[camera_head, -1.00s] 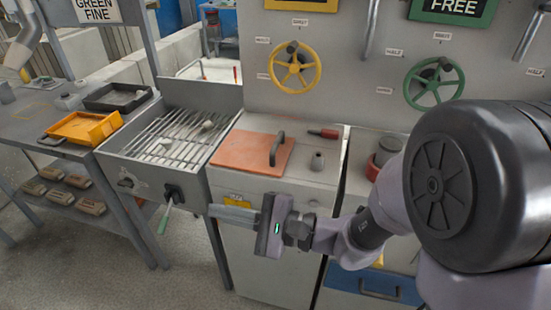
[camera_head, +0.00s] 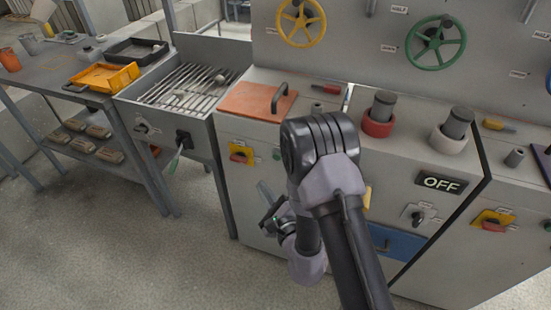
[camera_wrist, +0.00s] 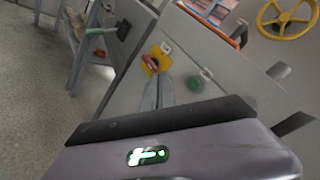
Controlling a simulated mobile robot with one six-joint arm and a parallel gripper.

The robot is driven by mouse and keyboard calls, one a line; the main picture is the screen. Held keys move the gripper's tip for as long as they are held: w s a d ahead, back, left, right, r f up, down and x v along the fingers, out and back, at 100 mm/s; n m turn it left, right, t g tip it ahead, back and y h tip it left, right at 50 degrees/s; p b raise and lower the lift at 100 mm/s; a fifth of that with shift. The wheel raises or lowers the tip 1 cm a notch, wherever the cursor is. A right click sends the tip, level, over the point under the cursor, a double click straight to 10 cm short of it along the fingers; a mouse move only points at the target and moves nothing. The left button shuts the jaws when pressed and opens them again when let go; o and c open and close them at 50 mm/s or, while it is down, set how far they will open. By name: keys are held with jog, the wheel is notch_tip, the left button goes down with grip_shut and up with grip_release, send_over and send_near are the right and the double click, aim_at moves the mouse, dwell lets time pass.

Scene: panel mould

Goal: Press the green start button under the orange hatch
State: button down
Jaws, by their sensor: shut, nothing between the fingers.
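The orange hatch (camera_head: 258,101) lies flat on the cabinet top and has a dark handle. In the wrist view, a round green button (camera_wrist: 195,84) sits on the front panel below the hatch. It is right of a yellow plate with a red switch (camera_wrist: 152,64), which also shows in the head view (camera_head: 240,154). My gripper (camera_head: 263,187) is shut and empty, low in front of this panel. In the wrist view my fingertips (camera_wrist: 158,82) point toward the panel, between switch and button. I cannot tell whether they touch it.
The neighbouring cabinet on the right carries a red-ringed post (camera_head: 379,115), a white-ringed post (camera_head: 453,132) and an OFF display (camera_head: 440,182). A grate (camera_head: 190,86) and a lever (camera_head: 178,155) are on the left. The floor in front is clear.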

aim_at(277, 156)
jog(key=w+d+p, duration=0.2)
jog(key=w+d, duration=0.1)
jog(key=w, duration=0.5)
jog(key=shift+p, duration=0.4)
jog(key=shift+w, duration=0.15)
dwell(1.5)
jog(key=shift+w+d, duration=0.1)
jog(key=shift+w, duration=0.25)
jog(key=shift+w+d, duration=0.2)
jog(key=shift+w, duration=0.25)
dwell(0.5)
dwell(0.3)
jog(key=shift+s+a+b, duration=0.3)
jog(key=shift+s+a, duration=0.05)
jog(key=shift+s, duration=0.45)
